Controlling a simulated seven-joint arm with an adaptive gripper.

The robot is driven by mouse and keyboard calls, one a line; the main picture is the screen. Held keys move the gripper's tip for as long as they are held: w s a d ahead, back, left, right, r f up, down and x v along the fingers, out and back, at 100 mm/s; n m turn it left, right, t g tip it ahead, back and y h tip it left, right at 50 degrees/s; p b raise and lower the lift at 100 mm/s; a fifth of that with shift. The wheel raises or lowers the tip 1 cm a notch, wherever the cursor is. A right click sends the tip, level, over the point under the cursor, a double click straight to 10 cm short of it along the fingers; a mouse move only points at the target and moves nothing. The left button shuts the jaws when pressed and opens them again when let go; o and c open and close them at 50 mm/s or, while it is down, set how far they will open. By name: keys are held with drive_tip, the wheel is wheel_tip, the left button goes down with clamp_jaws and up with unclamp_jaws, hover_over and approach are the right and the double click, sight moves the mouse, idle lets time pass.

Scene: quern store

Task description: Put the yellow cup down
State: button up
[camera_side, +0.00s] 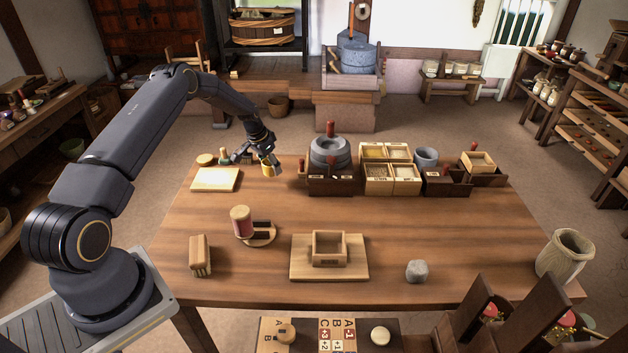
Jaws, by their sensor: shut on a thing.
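The yellow cup (267,170) is small and shows near the back edge of the wooden table, left of the stone quern. My gripper (268,160) is shut on the cup from above. The fingers cover part of the cup. I cannot tell whether its base touches the table (340,214) or hangs just above it.
The quern (329,153) on its dark box stands right of the cup, with wooden boxes (392,178) beyond. A pale board (215,179) lies to the left. A red spool (241,221) and a tray with a square box (330,248) stand in front. Bare tabletop lies between them.

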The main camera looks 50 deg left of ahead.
sight(275, 182)
drive_tip(key=shift+w+a+f, duration=0.3)
drive_tip(key=shift+w+f, duration=0.3)
drive_tip(key=shift+f, duration=0.2)
drive_tip(key=shift+s+x, duration=0.1)
drive_tip(key=shift+x, duration=0.75)
drive_tip(key=shift+s+x, duration=0.15)
drive_tip(key=shift+x, duration=0.7)
drive_tip(key=shift+a+f, duration=0.1)
drive_tip(key=shift+f, duration=0.1)
drive_tip(key=o, duration=1.2)
drive_tip(key=shift+r, duration=0.1)
